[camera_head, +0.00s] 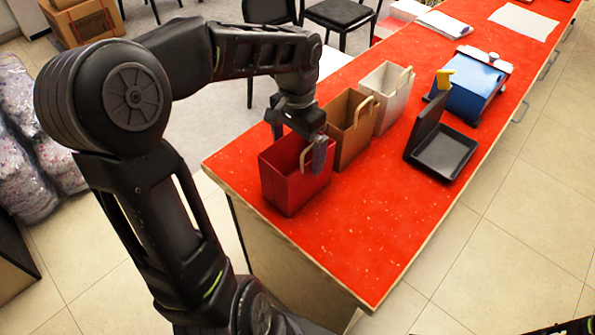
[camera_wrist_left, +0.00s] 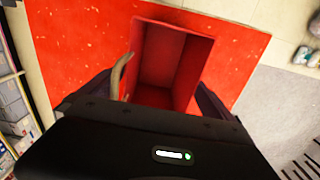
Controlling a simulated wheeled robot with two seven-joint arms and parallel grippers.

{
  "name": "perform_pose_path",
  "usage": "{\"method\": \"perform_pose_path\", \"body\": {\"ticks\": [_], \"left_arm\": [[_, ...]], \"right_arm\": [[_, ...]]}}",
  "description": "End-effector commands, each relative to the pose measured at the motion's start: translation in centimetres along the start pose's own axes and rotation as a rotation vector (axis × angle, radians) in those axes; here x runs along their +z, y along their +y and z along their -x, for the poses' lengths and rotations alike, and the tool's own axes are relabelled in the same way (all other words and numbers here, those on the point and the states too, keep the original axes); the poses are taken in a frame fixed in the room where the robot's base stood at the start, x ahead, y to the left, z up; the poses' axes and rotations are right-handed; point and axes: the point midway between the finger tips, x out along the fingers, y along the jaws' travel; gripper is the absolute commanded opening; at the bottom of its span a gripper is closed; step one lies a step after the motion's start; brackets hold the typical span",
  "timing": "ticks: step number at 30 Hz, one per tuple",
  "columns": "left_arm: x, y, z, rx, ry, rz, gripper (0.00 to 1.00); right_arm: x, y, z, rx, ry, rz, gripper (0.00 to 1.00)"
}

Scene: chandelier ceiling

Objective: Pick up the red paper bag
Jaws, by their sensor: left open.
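The red paper bag (camera_head: 285,188) stands upright and open-topped at the near left corner of the red counter. My left gripper (camera_head: 298,143) is open above it, with its fingers pointing down and spread to either side of the bag's top. In the left wrist view, I look down into the empty red paper bag (camera_wrist_left: 175,60), and my left gripper's fingers (camera_wrist_left: 155,98) are apart around its near part. A tan handle (camera_wrist_left: 122,72) rises by the left finger. I cannot tell whether either finger touches the bag.
A brown paper bag (camera_head: 350,128) stands close behind the red one, and a white paper bag (camera_head: 388,95) is beyond it. The red counter's (camera_head: 350,240) near right part is clear.

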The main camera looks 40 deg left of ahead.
Motion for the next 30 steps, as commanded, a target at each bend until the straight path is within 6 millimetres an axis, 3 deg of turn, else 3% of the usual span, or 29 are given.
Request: {"method": "perform_pose_path", "body": {"ticks": [11,30], "left_arm": [[0.00,-0.01,0.04,0.000,0.000,0.000,0.98],[0.01,0.00,0.04,0.000,0.000,0.000,0.46]], "right_arm": [[0.01,0.00,0.00,0.000,0.000,0.000,0.36],[0.00,0.00,0.00,0.000,0.000,0.000,0.36]]}}
